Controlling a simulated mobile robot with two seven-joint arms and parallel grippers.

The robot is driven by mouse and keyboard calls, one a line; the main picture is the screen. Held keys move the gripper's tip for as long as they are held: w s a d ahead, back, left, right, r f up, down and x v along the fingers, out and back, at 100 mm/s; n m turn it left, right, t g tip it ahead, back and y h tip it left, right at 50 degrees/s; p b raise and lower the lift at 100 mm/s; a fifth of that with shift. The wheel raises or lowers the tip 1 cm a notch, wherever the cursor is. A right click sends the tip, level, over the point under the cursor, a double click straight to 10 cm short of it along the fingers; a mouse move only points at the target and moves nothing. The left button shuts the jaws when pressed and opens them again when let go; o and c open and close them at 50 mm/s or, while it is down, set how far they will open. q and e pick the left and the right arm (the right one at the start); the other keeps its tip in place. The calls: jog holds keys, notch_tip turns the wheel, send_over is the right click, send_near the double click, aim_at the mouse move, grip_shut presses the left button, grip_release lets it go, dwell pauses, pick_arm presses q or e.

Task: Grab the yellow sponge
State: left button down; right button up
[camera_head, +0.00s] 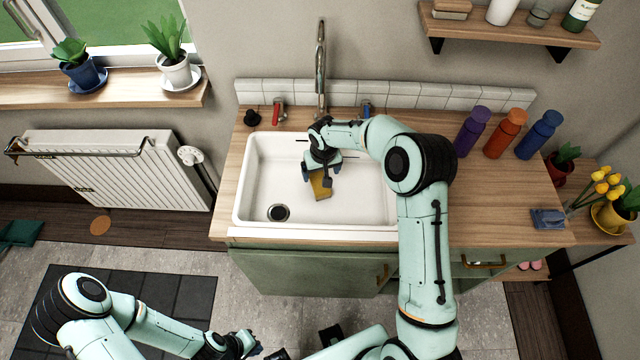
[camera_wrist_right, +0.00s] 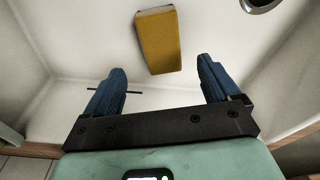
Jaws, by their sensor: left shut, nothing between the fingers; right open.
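The yellow sponge (camera_head: 320,186) lies in the white sink (camera_head: 375,205), partly hidden by my right gripper in the head view. In the right wrist view the sponge (camera_wrist_right: 158,40) lies ahead of the fingertips, between their lines and slightly tilted. My right gripper (camera_head: 322,175) reaches down into the sink above the sponge. It is open and its fingers (camera_wrist_right: 160,80) have nothing between them. My left gripper (camera_head: 252,345) is low at the front, over the floor, away from the sink, and shut with nothing in it.
A tap (camera_head: 320,65) stands behind the sink. A dark drain (camera_head: 279,212) is at the sink's front left. Purple (camera_head: 472,131), orange (camera_head: 506,133) and blue (camera_head: 540,135) bottles stand on the counter to the right. A blue item (camera_head: 547,218) lies near the counter's right front.

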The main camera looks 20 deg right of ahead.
aim_at(319, 182)
jog(key=shift+w+f, duration=0.15)
jog(key=shift+f, duration=0.7)
jog(key=shift+w+a+f+p, duration=0.1)
jog(key=shift+f+p, duration=0.1)
jog(key=shift+f, duration=1.15)
jog(key=shift+w+f+p, duration=0.1)
jog(key=shift+f+p, duration=0.05)
jog(key=shift+f, duration=1.2)
jog(key=shift+r, duration=0.1)
jog(key=c, duration=1.2)
